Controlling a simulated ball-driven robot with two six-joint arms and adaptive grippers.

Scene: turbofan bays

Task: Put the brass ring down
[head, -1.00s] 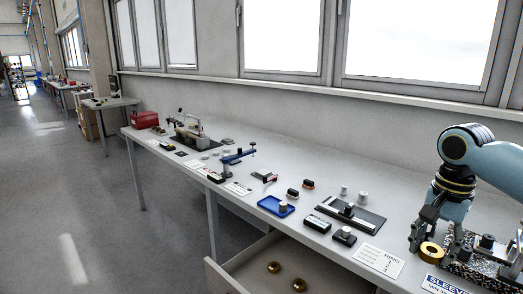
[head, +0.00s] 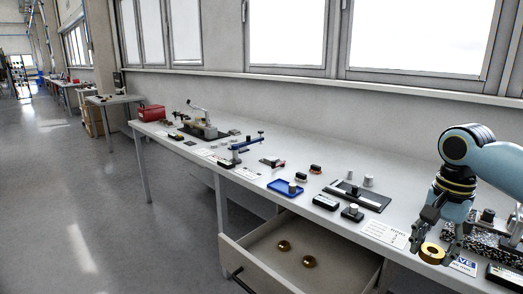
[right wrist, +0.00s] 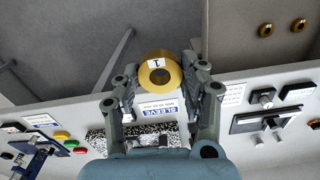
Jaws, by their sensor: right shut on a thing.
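A brass ring (head: 432,253) with a white label reading 1 is held between the fingers of my right gripper (head: 440,240), near the bench's front edge. In the right wrist view the brass ring (right wrist: 160,75) shows its label and open hole, with a finger on either side. The gripper (right wrist: 162,82) is shut on it. In the head view, two more brass rings, one (head: 283,245) and another (head: 309,262), lie in the open drawer (head: 262,238) under the bench. My left gripper is not in view.
A ring card (head: 386,234) lies on the bench left of my right gripper. A speckled block with a sleeve card (right wrist: 158,109) is close to it. A blue tray (head: 285,187) and a dark fixture (head: 357,195) stand further left. The open drawer juts out in front.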

